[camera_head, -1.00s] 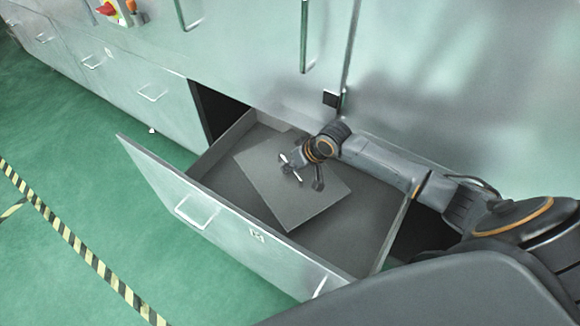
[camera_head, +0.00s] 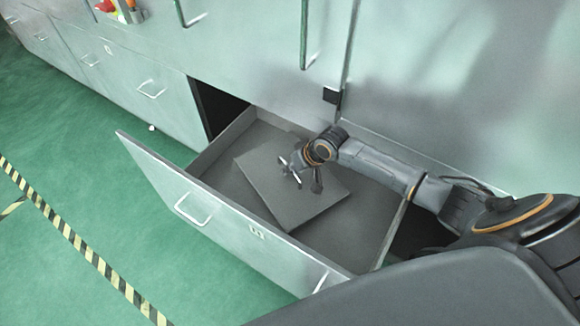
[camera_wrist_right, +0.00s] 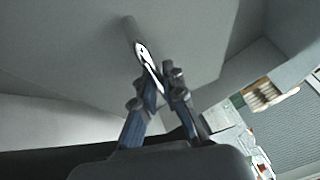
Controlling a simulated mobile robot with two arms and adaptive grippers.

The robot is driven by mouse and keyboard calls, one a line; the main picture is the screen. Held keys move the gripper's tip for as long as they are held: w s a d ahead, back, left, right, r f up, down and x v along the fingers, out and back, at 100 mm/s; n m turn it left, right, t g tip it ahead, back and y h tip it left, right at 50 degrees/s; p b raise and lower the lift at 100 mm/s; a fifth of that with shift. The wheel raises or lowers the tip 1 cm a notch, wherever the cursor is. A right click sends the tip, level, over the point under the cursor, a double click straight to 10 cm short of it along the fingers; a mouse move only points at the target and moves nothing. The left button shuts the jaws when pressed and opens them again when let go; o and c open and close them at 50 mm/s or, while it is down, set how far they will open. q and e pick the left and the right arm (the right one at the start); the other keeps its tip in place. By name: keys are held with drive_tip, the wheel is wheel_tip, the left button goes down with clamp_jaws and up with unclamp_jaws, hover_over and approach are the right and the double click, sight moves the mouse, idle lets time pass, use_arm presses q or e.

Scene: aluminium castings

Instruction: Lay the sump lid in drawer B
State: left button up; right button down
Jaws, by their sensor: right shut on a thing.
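The sump lid is a flat grey rectangular plate (camera_head: 283,202), set askew within the open drawer (camera_head: 232,209). I cannot tell whether it rests on the drawer floor or hangs just above it. My right gripper (camera_head: 292,171) comes in over the lid's upper side. In the right wrist view the narrow fingers (camera_wrist_right: 160,70) are closed at a thin raised bar (camera_wrist_right: 131,30) on the lid's grey face (camera_wrist_right: 75,45). The fingers hide part of the bar. The drawer front has a small label that is too blurred to read. My left gripper is not in view.
The drawer's raised side walls and front panel surround the lid. Bare drawer floor (camera_head: 365,215) shows to its right. Closed drawers (camera_head: 150,105) line the left, and tall cabinet doors (camera_head: 440,100) stand behind. Green floor (camera_head: 120,220) with striped tape is clear in front.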

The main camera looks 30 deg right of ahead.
drive_tip(key=c, duration=1.4)
unclamp_jaws()
drive_tip(key=shift+r, duration=0.1)
drive_tip(key=shift+r, duration=0.2)
drive_tip(key=p+v, duration=0.1)
drive_tip(key=v, duration=1.1)
drive_tip(key=shift+r, duration=0.4)
